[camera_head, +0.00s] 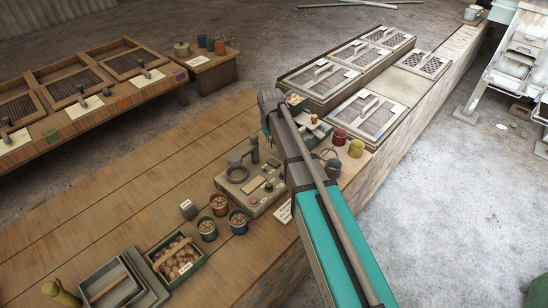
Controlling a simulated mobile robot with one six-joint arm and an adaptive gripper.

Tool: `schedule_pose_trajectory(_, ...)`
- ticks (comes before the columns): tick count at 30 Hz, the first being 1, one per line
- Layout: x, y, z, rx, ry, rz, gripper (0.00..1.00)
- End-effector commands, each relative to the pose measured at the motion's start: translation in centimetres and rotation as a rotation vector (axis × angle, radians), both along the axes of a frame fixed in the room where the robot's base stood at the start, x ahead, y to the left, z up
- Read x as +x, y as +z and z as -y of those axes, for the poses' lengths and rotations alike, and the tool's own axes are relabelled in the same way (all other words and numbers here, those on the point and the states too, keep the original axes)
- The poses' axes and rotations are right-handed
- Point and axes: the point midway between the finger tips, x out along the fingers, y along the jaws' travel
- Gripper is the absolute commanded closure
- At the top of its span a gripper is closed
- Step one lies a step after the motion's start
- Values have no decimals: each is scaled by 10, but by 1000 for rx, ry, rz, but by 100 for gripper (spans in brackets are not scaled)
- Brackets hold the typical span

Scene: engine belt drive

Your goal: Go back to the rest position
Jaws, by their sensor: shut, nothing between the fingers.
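My arm (320,190) reaches up from the bottom right over the wooden workbench, with a grey link along it and a dark joint at its far end. The joint (270,98) hangs over the bench near a small box of brown pieces. I cannot make out my gripper's fingers anywhere; the arm may hide them. No object is seen carried by the arm.
A grey fixture plate (237,184) lies left of my arm. Cups (208,230) and a box of round pieces (177,259) stand nearer. Red (340,136) and yellow (356,148) pots stand right of the arm. Framed panels (367,112) lie beyond. Concrete floor is open at right.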

Motion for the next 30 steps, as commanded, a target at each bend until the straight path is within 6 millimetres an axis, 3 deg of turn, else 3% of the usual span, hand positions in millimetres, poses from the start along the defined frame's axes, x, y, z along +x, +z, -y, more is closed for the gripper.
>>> schedule_pose_trajectory(5, -8, 1, 6, 0, -8, 0, 100)
schedule_pose_trajectory(11, -37, 2, 32, 0, -43, 0, 100)
schedule_pose_trajectory(21, -123, 7, 98, 0, -148, 0, 100)
schedule_pose_trajectory(30, -195, 11, 142, 0, -234, 0, 100)
